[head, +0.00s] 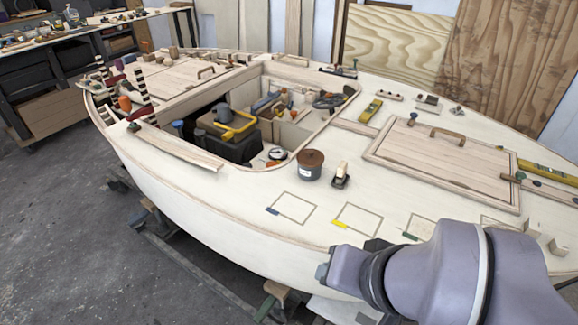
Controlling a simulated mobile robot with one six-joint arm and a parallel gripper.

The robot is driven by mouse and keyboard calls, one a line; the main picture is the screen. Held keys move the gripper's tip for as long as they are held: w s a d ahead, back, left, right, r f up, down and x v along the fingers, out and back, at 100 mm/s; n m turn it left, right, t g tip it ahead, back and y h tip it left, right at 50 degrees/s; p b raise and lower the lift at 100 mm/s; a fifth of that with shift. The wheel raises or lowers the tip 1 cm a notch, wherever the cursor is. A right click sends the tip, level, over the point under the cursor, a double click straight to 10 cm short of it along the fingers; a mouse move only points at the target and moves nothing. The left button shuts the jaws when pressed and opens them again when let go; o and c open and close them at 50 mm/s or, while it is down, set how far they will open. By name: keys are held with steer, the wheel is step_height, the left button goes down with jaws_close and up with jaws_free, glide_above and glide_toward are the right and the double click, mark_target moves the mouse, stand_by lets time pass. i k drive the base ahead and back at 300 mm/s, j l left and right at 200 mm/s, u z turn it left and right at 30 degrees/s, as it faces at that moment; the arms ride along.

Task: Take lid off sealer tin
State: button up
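The sealer tin (309,172) is a small dark grey-blue tin with a pale label. It stands upright on the pale deck, near the right front corner of the open cockpit. Its round brown lid (311,157) sits on top of it. My arm comes in from the lower right, over the near edge of the hull, clearly apart from the tin. I cannot make out the fingers of my gripper in this view.
A small block plane (340,176) stands just right of the tin. Outlined rectangles with coloured tabs mark the near deck, which is otherwise clear there. The open cockpit (240,165) behind holds a yellow-handled toolbox (235,130). A handled hatch (440,165) lies to the right.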

mark_target(306, 157)
steer(key=j+z, duration=0.2)
steer(key=j, duration=1.3)
steer(key=i+j+z, duration=0.1)
steer(key=i+j, duration=0.15)
steer(key=i, duration=0.25)
steer(key=i+j+z, duration=0.1)
steer(key=i+j, duration=0.15)
steer(key=i, duration=0.2)
